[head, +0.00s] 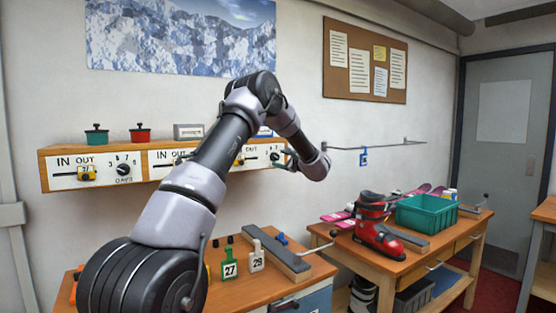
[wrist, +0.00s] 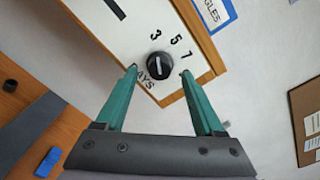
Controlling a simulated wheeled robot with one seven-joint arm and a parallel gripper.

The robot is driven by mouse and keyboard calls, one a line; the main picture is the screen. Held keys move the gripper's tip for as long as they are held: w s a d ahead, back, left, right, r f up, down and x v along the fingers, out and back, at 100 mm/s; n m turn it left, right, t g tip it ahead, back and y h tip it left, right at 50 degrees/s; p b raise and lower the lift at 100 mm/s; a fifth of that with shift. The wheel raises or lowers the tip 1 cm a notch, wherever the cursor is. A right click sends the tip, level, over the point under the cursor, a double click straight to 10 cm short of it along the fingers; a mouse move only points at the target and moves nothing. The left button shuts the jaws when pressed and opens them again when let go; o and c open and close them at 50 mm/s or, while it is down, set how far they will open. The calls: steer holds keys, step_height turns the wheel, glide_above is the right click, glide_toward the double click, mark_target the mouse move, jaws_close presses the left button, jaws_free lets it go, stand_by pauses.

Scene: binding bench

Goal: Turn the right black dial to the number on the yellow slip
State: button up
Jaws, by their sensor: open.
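The right black dial (wrist: 160,65) is on a white panel marked 3, 5, 7 and DAYS. Its white line appears to point roughly towards the 3. The dial also shows in the head view (head: 275,157), partly behind my gripper (head: 286,161). In the wrist view, my gripper (wrist: 159,72) is open, with its teal fingertips on either side of the dial, apart from it; how far off the panel they are is unclear. The yellow slip (head: 379,53) is pinned on the cork board; its writing is too small to read.
A left dial (head: 123,169) sits on the same wooden shelf front. A blue-framed sign (wrist: 215,12) stands above the right panel. A hook rail (head: 375,146) is on the wall to the right. Benches with a red boot (head: 372,222) and a green crate (head: 426,211) are below.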

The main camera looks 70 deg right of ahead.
mark_target(275, 157)
steer(key=shift+x, duration=1.35)
jaws_close()
